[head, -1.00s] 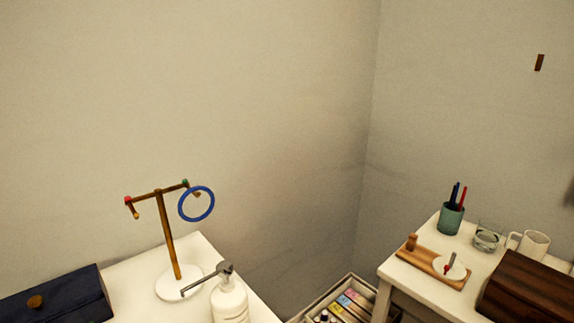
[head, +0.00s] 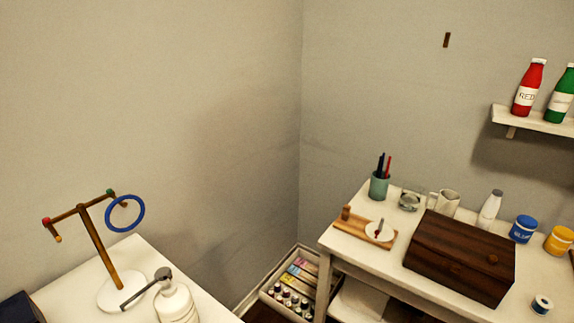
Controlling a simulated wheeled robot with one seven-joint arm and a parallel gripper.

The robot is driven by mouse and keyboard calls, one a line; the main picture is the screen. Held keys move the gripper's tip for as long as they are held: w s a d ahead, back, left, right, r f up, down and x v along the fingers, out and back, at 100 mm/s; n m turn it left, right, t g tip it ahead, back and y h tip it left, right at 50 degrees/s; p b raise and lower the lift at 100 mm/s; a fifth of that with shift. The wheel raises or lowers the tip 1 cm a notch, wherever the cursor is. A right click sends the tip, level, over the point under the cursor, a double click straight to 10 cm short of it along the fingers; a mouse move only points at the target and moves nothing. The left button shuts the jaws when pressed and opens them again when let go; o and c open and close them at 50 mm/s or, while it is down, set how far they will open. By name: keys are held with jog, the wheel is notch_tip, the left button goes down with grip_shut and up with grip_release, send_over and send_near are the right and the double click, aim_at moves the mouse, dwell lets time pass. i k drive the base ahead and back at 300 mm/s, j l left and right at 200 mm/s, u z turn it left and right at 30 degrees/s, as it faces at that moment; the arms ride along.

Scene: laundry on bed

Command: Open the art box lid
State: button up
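A dark brown wooden box (head: 450,262), which looks like the art box, sits on the white table at the right in the head view. My gripper is not in view.
The white table (head: 345,243) also holds a green pen cup (head: 379,187), a glass, a mug, a white bottle, blue and yellow jars and a wooden board. A crate of small bottles (head: 267,293) stands on the floor. A pump bottle (head: 176,304) and ring stand (head: 97,250) are at left.

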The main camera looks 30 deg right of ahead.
aim_at(489, 253)
jog(key=z, duration=1.25)
jog(key=j+z, duration=0.25)
jog(key=z, duration=0.2)
jog(key=k+j+z, duration=0.1)
jog(key=j+z, duration=0.15)
jog(key=z, duration=0.2)
